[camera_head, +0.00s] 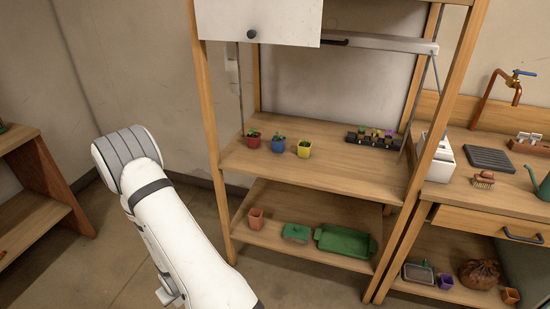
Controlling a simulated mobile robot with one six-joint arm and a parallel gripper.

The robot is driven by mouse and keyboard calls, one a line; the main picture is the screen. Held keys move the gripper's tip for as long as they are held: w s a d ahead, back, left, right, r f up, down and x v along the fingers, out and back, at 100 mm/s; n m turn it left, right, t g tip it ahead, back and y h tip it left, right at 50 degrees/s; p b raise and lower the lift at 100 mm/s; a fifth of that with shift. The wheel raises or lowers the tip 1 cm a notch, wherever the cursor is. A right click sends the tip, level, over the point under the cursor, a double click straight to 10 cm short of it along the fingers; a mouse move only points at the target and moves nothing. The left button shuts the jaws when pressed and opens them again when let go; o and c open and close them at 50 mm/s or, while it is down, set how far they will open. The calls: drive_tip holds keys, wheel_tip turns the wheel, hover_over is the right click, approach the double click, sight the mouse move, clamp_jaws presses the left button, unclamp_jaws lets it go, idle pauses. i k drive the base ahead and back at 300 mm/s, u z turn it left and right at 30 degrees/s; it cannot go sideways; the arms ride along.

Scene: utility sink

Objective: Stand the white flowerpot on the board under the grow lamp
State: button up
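I see no white flowerpot in this view. A grey bar-shaped lamp (385,43) hangs across the upper part of the wooden rack, partly behind a white panel. Below it is the rack's middle board (320,172). On that board stand a red pot (253,141), a blue pot (278,145) and a yellow pot (304,149), each with a small plant. My white arm crosses the left of the picture, but my gripper is not in view.
A dark seedling tray (372,139) sits at the board's back right. The lower shelf holds a terracotta pot (256,218) and a green tray (345,241). At right, a wooden bench carries a white container (438,160). The middle board's front is clear.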

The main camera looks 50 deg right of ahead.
sight(325, 163)
drive_tip(key=u, duration=0.5)
drive_tip(key=i, duration=0.15)
drive_tip(key=z, duration=2.5)
drive_tip(key=i, duration=0.6)
drive_tip(key=u, duration=0.35)
drive_tip(key=k, duration=0.6)
drive_tip(key=z, duration=0.1)
